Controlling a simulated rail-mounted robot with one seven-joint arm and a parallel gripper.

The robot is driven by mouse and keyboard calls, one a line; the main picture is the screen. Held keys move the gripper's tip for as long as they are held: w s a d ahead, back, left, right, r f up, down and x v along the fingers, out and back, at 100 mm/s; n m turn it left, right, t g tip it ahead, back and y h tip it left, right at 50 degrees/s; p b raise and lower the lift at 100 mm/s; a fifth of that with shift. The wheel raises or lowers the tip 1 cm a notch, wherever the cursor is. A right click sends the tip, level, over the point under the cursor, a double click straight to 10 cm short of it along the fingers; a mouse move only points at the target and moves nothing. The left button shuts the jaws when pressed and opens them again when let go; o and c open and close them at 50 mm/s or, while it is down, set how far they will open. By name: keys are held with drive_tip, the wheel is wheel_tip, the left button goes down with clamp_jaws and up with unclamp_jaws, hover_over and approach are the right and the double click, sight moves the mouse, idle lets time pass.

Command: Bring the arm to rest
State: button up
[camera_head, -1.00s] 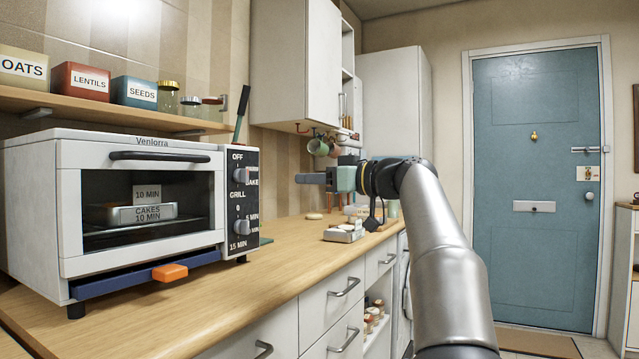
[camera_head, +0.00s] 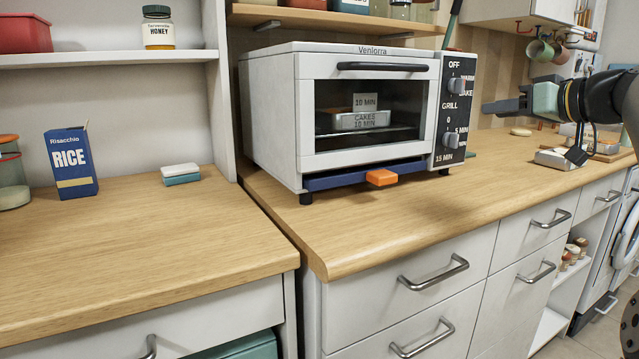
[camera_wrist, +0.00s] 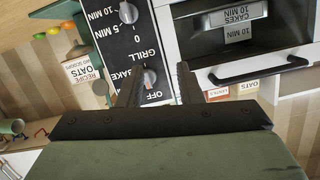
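My gripper (camera_head: 490,108) is at the right of the head view, held above the counter to the right of the oven's control panel. Its fingers point left toward the panel and hold nothing. In the wrist view the two dark fingers (camera_wrist: 155,80) stand apart with a gap between them. The control panel (camera_wrist: 150,50) with its knobs shows behind them, tilted in the picture. The white toaster oven (camera_head: 345,70) has its glass door shut, with a tin labelled cakes (camera_head: 360,120) inside. Part of my arm is cut off at the right edge.
The wooden counter (camera_head: 420,215) is clear in front of the oven. A rice box (camera_head: 70,163) and a sponge (camera_head: 181,175) are on the left counter. Mugs (camera_head: 540,50) hang at the back right.

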drive_tip(key=s+a+f+m+g+h+p, duration=0.1)
drive_tip(key=s+a+f+g+p, duration=0.2)
drive_tip(key=a+p, duration=0.5)
drive_tip(key=s+a+f+m+g+h+p, duration=0.1)
drive_tip(key=s+a+f+m+g+p, duration=0.1)
drive_tip(key=a+g+p, duration=0.5)
drive_tip(key=s+a+f+g+h+p, duration=0.1)
drive_tip(key=s+a+f+p, duration=0.1)
drive_tip(key=s+p, duration=0.3)
drive_tip(key=s+a+f+g+h+p, duration=0.1)
drive_tip(key=s+p, duration=0.4)
drive_tip(key=s, duration=0.7)
drive_tip(key=s+a+f+g+h+p, duration=0.1)
drive_tip(key=s+a+f+h+p, duration=0.2)
drive_tip(key=s+p, duration=0.3)
drive_tip(key=s+a+f, duration=0.1)
drive_tip(key=s, duration=0.1)
drive_tip(key=shift+s+a, duration=0.35)
drive_tip(key=shift+s, duration=0.05)
drive_tip(key=shift+f, duration=0.1)
